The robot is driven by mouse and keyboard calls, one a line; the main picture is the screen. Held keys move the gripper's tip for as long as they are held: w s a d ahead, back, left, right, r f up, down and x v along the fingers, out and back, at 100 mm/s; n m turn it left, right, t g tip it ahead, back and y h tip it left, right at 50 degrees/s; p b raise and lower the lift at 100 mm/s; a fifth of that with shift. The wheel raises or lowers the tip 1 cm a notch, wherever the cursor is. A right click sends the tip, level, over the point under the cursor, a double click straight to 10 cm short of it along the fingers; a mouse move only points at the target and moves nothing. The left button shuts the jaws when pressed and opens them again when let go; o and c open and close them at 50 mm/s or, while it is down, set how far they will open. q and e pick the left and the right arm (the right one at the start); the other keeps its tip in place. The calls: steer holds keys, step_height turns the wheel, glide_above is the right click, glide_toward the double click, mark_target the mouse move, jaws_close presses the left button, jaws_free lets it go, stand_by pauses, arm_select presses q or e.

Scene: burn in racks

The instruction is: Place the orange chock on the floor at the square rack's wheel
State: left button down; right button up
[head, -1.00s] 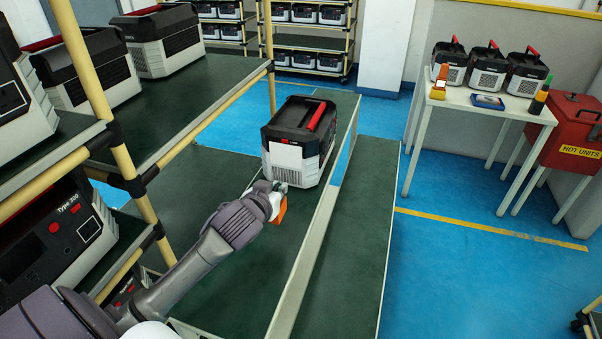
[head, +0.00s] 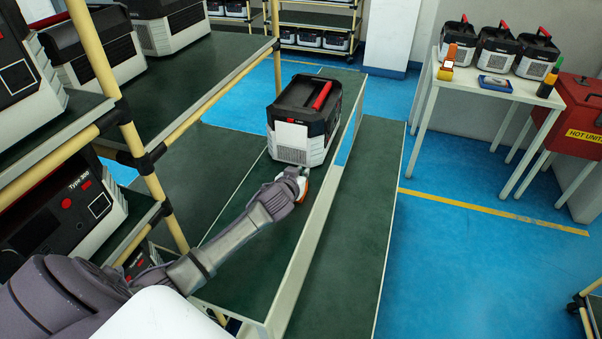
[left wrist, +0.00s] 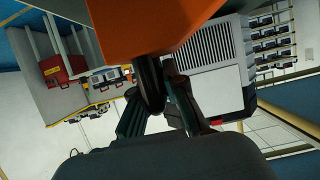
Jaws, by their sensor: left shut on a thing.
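My left gripper (head: 294,179) is shut on the orange chock (head: 304,188), of which only a sliver shows past the fingers in the head view. In the left wrist view the orange chock (left wrist: 150,25) fills the top middle, held at the fingertips (left wrist: 158,85). The gripper is over the green shelf deck, just in front of a black and white unit (head: 303,118). I cannot tell whether it touches the unit. The yellow-post rack (head: 138,140) stands at the left. Which rack is the square one is unclear, and its wheel is not identifiable. My right gripper is not in view.
A pale raised rail (head: 318,217) runs beside the green deck, with a green strip (head: 372,200) to its right. A white table (head: 510,93) with several units and a red box (head: 570,125) stand at the right. Blue floor (head: 470,260) is open there.

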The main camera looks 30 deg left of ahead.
arm_select(q)
steer(key=shift+f, duration=0.1)
steer(key=c, duration=1.2)
jaws_free()
